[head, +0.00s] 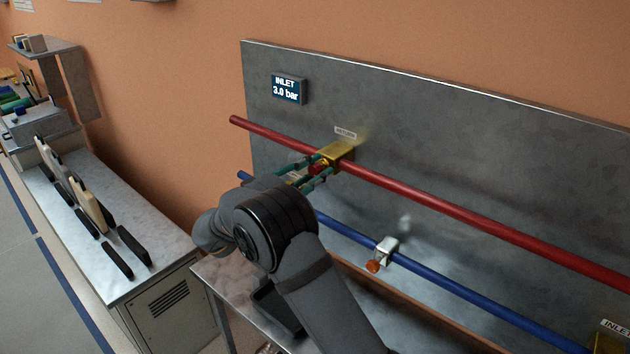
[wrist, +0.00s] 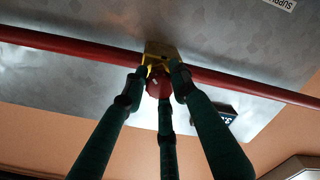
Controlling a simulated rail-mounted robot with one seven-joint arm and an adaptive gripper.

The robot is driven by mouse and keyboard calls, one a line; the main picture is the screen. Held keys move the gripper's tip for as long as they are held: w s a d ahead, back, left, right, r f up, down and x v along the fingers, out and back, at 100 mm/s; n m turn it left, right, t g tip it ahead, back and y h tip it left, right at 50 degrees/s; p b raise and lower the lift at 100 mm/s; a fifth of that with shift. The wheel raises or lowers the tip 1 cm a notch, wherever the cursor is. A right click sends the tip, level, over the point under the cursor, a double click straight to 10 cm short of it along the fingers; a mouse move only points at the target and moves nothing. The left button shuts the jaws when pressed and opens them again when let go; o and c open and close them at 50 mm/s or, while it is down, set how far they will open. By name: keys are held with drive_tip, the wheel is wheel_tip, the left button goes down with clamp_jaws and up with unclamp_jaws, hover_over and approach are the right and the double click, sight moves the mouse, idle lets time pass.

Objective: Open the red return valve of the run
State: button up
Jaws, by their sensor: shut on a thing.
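The red return valve is a brass-yellow body (head: 338,150) on the red pipe (head: 440,204), below a small white label (head: 345,132). Its red knob (head: 317,168) faces out from the panel. In the wrist view the yellow body (wrist: 162,50) sits on the pipe behind the red knob (wrist: 158,84). My gripper (head: 314,171) has green fingers, and they are shut around the knob. In the wrist view the fingertips (wrist: 158,78) press on the knob from several sides and hide part of it. The knob's exact turn angle cannot be told.
A blue pipe (head: 450,286) runs below the red one, with a silver fitting and orange knob (head: 373,266). Another yellow valve (head: 608,341) is at the lower right. A side bench (head: 150,213) holds several dark-handled tools.

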drive_tip(key=n+b, duration=0.1)
drive_tip(key=n, duration=0.3)
drive_tip(key=shift+a+n, duration=0.1)
drive_tip(key=shift+n, duration=2.5)
drive_tip(key=o, duration=1.1)
drive_tip(key=shift+c, duration=0.2)
drive_tip(key=shift+o, duration=0.5)
drive_tip(key=v, duration=1.2)
